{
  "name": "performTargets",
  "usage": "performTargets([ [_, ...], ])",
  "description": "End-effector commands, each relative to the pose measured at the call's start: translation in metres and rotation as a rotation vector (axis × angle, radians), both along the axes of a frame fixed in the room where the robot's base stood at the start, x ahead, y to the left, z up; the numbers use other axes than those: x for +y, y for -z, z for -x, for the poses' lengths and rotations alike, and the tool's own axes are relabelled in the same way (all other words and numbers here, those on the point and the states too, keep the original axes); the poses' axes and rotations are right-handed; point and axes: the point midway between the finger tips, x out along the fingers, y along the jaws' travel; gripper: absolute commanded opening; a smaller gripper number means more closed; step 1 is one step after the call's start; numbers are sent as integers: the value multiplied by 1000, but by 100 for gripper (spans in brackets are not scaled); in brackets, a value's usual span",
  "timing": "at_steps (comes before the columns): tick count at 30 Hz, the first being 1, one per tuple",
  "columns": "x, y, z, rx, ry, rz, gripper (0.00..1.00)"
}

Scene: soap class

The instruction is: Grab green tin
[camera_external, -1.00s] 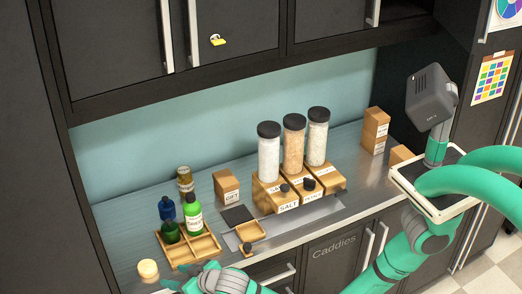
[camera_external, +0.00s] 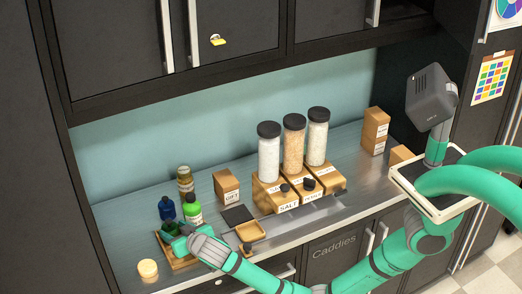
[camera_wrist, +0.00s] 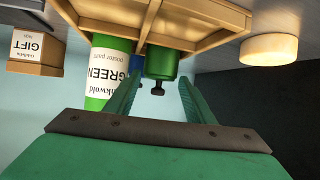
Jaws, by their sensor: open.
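The small dark green tin (camera_wrist: 160,64) with a black knob stands in the wooden caddy (camera_wrist: 215,22); the wrist view is upside down. In the external view the tin (camera_external: 171,228) is partly covered by my gripper (camera_external: 177,236), which is at the caddy's front. My gripper (camera_wrist: 160,82) is open, its fingers on either side of the tin in the picture. I cannot tell whether they touch it.
An amber jar (camera_external: 185,180) and a GIFT box (camera_external: 226,188) stand behind. Three tall jars (camera_external: 293,144) on wooden blocks stand to the right. Dark cabinets (camera_external: 110,45) hang above.

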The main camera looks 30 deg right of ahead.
Motion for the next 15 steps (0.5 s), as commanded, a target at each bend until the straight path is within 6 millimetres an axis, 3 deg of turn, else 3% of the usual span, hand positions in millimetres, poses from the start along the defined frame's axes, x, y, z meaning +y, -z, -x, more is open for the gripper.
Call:
performTargets([
  [7,5,16,-29,1,1,1,49],
  [15,6,19,-35,1,-1,0,49],
])
